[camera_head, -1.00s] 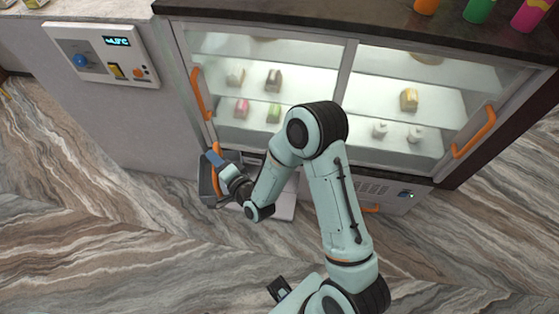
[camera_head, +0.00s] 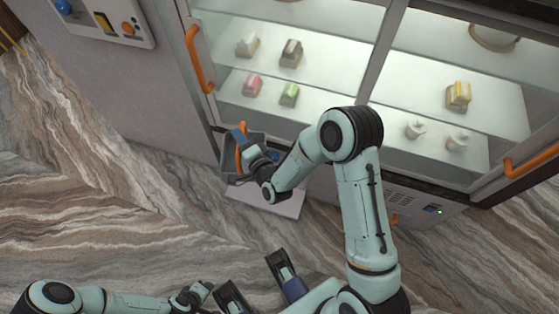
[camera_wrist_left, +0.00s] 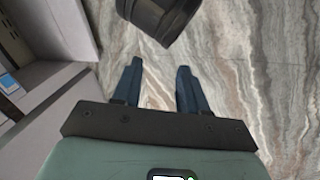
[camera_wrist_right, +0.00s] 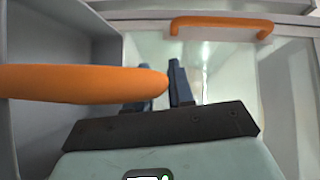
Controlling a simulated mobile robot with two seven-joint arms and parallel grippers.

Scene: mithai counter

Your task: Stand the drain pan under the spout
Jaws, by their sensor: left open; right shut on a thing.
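The drain pan (camera_head: 229,166) is a grey open box with an orange handle, seen low by the lower left of the glass cabinet. My right gripper (camera_head: 242,145) is shut on that handle. In the right wrist view, the orange handle (camera_wrist_right: 80,82) runs between its fingers, with the pan's grey walls (camera_wrist_right: 28,40) at left. A small blue part (camera_head: 275,155) shows low on the cabinet front, partly behind my right arm; I cannot tell whether it is the spout. My left gripper (camera_wrist_left: 157,65) is open and empty over the floor.
A pale flat plate (camera_head: 270,202) lies on the floor before the cabinet, partly under my right arm. The glass cabinet has orange door handles (camera_head: 199,60) and sweets inside. A control panel (camera_head: 112,20) is at upper left. Marbled floor (camera_head: 90,190) is clear at left.

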